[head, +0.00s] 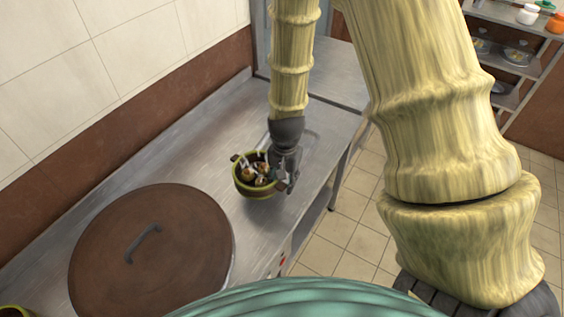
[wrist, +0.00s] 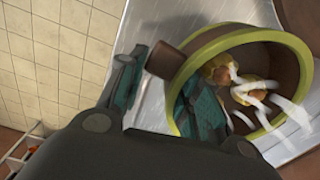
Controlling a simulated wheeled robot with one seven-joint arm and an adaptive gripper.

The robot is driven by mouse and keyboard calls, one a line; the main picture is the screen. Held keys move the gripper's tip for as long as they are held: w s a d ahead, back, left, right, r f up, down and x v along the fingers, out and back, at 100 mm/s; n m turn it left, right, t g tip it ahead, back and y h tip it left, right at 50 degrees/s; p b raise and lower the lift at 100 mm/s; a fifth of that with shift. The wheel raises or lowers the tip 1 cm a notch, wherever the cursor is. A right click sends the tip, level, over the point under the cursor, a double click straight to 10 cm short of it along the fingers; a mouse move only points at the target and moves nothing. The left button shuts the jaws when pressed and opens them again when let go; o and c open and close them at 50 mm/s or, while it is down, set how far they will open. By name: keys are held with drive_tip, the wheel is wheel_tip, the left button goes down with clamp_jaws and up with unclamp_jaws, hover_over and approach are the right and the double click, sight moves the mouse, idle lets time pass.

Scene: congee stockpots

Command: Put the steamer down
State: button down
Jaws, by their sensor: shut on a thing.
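The steamer (head: 256,190) is a small round brown basket with yellow-green rims and brown side handles. Several food pieces with white wisps lie inside it. It is at the metal counter, to the right of a big lidded pot; I cannot tell whether its base touches the counter. My gripper (head: 284,178) is at the steamer's right side, shut on it. In the wrist view the steamer (wrist: 290,133) fills the right half, tilted in the picture. One finger of my gripper (wrist: 160,85) is outside the rim beside a brown handle, and the other reaches inside.
The large stockpot's brown lid (head: 165,222) with a grey handle is at the left front of the counter (head: 190,140). A tiled wall runs along the left. Shelves (head: 510,65) with dishes stand at the upper right.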

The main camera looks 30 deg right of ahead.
drive_tip(key=w+d+p, duration=0.1)
drive_tip(key=w+d, duration=0.2)
drive_tip(key=d, duration=0.1)
drive_tip(key=w+d+f+m+p, duration=0.1)
drive_tip(key=w+d, duration=0.2)
drive_tip(key=d, duration=0.1)
drive_tip(key=w+d+f+m+p, duration=0.1)
drive_tip(key=w+d, duration=0.3)
drive_tip(key=shift+w+d+f+p, duration=0.1)
drive_tip(key=shift+d+f+p, duration=0.1)
drive_tip(key=shift+d+p, duration=0.15)
drive_tip(key=shift+f+p, duration=0.7)
drive_tip(key=shift+f, duration=1.05)
drive_tip(key=shift+f, duration=0.15)
drive_tip(key=c, duration=1)
unclamp_jaws()
wheel_tip(320, 180, up, 12)
drive_tip(key=b, duration=0.3)
drive_tip(key=shift+r, duration=0.2)
